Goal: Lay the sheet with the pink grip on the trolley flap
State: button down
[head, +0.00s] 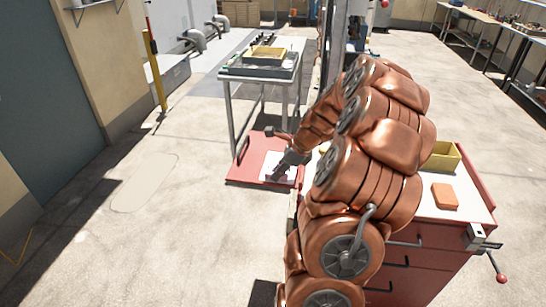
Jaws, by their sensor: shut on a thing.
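The red trolley flap (238,172) extends from the left side of the red trolley (425,262). A white sheet (270,158) lies over or just above the flap; I cannot tell whether it touches it. My gripper (280,171) points down at the sheet and is shut on it, around a small pinkish-purple patch that looks like its grip. The fingertips are small and dark here, and my copper arm hides the right part of the flap and its joint with the trolley.
A metal table (231,83) with a yellow tray (266,54) stands behind the flap. The floor to the left is clear up to a yellow post (155,65).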

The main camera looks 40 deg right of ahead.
aim_at(275, 155)
jog(key=w+d+p, duration=0.1)
jog(key=w+d, duration=0.1)
jog(key=w, duration=0.1)
jog(key=w+d+p, duration=0.1)
jog(key=w+d, duration=0.2)
jog(key=w+d+f+p, duration=0.1)
jog(key=w+d, duration=0.1)
jog(key=w, duration=0.2)
jog(key=shift+d, duration=0.3)
jog(key=shift+f+p, duration=0.95)
jog(key=shift+f, duration=0.9)
jog(key=c, duration=1.1)
grip_release()
jog(key=shift+f, duration=0.1)
jog(key=shift+c, duration=0.2)
